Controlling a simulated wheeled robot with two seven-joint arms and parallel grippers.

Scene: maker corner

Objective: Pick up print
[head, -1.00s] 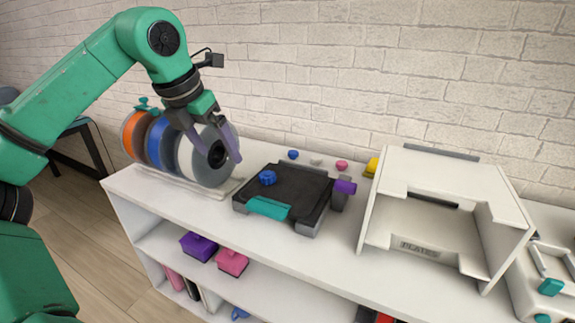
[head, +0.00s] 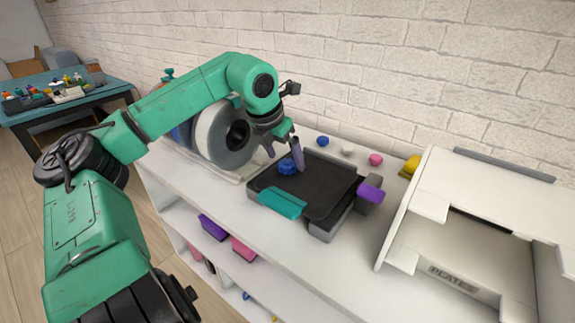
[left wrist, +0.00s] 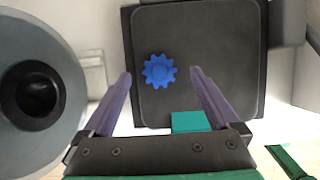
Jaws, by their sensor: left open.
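The print is a small blue gear (head: 288,167) on the black print bed (head: 325,192), towards its left back part. In the left wrist view the blue gear (left wrist: 160,71) lies flat on the dark plate (left wrist: 205,100). It shows between the lines of the two purple fingers, nearer the left one. My left gripper (head: 283,155) is open and empty, just above and beside the gear. In the left wrist view its fingers (left wrist: 160,77) are wide apart with the gear beyond them. My right gripper is not in view.
Filament spools (head: 222,135) stand close to the left of the printer. A white rack marked PLATES (head: 410,215) stands at the right. Small blue, white and pink pieces (head: 376,160) lie behind the bed by the brick wall. A teal table (head: 70,105) stands far left.

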